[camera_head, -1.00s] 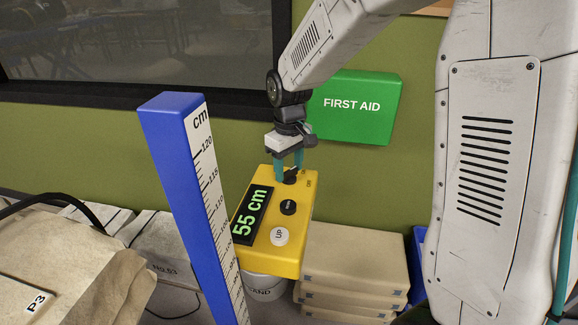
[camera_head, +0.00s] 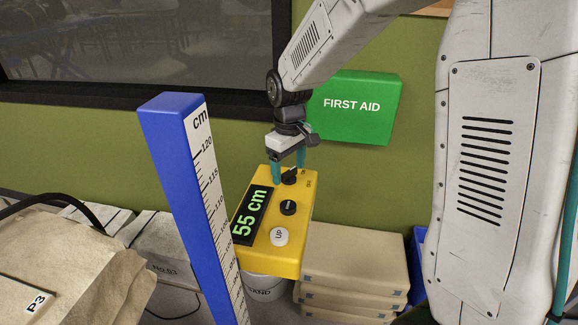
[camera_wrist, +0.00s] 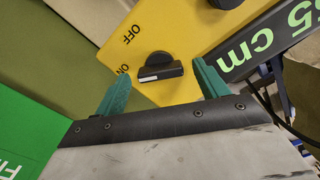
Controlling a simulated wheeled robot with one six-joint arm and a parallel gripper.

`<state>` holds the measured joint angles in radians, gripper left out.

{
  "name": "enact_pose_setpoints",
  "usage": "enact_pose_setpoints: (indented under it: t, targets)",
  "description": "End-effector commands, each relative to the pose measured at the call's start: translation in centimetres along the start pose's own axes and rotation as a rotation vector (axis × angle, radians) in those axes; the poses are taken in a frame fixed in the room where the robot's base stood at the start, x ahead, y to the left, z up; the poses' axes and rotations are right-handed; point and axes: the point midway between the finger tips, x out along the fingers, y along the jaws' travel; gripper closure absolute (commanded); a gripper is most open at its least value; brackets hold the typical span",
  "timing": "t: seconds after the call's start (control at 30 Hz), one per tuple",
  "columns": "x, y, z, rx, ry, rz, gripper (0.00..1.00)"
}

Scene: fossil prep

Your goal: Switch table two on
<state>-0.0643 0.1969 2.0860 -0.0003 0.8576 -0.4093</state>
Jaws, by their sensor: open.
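The yellow control box (camera_head: 262,262) carries a black display (camera_head: 251,215) reading 55 cm. It also holds a far black knob (camera_head: 291,180), a middle black knob (camera_head: 288,207) and a white button (camera_head: 279,236). My gripper (camera_head: 289,174) is open at the far knob, its teal fingers on either side. In the wrist view, the far knob (camera_wrist: 160,67) lies between and just beyond the spread fingers, with gaps on both sides. Its white mark is at the end nearer the ON label (camera_wrist: 122,70). The OFF label (camera_wrist: 132,34) is farther up.
A blue centimetre post (camera_head: 170,150) stands close left of the box. A green first aid box (camera_head: 352,125) is on the wall behind my gripper. Stacked beige slabs (camera_head: 352,262) lie at right, and a wrapped bundle marked P3 (camera_head: 70,265) is at left.

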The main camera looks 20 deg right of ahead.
Motion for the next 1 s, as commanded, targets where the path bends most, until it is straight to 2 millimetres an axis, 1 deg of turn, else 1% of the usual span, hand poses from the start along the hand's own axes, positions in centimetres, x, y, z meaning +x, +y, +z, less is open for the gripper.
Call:
enact_pose_setpoints:
  t: [0.07,0.17,0.4,0.5,0.6,0.73,1.0]
  targets:
    - [-0.1,0.0,0.0,0.000,0.000,0.000,0.27]
    - [-0.9,0.0,-0.1,0.000,0.003,0.001,0.27]
    - [-5.0,0.0,-0.1,0.000,0.004,0.002,0.27]
    - [-6.5,0.1,-0.1,0.000,0.003,0.001,0.27]
    - [-7.4,0.0,0.0,0.000,0.002,0.001,0.27]
    - [-7.8,0.0,0.0,0.000,0.000,0.000,0.27]
    - [-7.8,0.0,0.0,0.000,0.000,0.000,0.27]
